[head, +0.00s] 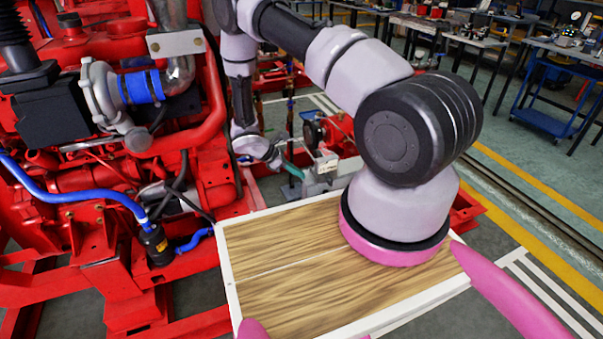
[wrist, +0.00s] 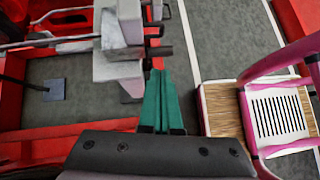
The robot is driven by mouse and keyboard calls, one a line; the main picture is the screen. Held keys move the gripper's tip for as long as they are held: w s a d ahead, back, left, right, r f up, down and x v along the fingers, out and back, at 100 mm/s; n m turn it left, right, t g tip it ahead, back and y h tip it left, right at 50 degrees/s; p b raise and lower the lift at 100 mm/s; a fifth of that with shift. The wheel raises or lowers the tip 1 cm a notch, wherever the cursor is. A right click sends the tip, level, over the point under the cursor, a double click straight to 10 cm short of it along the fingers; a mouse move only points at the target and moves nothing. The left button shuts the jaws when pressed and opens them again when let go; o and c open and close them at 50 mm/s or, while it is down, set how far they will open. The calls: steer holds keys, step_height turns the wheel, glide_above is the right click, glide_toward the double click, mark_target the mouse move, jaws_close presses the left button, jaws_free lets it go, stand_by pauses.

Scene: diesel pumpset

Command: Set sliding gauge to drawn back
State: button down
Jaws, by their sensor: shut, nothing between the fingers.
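My gripper (wrist: 154,76) has teal fingers, shut together and empty. Their tips are close beside the pegs; I cannot tell whether they touch. In the head view my gripper (head: 293,170) is small, left of the grey block.
The red engine (head: 90,190) and its frame, with blue hoses (head: 80,197), fill the left of the head view. Workbenches (head: 560,50) with tools line the far right. Grey floor is open beyond the yellow line.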

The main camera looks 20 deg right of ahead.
mark_target(325, 177)
steer(key=x, duration=0.7)
steer(key=shift+d+f, duration=0.15)
steer(key=shift+d, duration=0.05)
steer(key=shift+s+d, duration=0.25)
steer(key=shift+d, duration=0.95)
steer(key=shift+s+d, duration=0.1)
steer(key=shift+d, duration=0.5)
steer(key=shift+d, duration=3.15)
steer(key=a, duration=0.3)
steer(key=w+a, duration=0.1)
steer(key=a, duration=0.1)
steer(key=shift+w+r, duration=0.1)
steer(key=shift+r, duration=0.25)
steer(key=s+v, duration=0.1)
steer(key=v, duration=0.8)
steer(key=shift+w, duration=0.45)
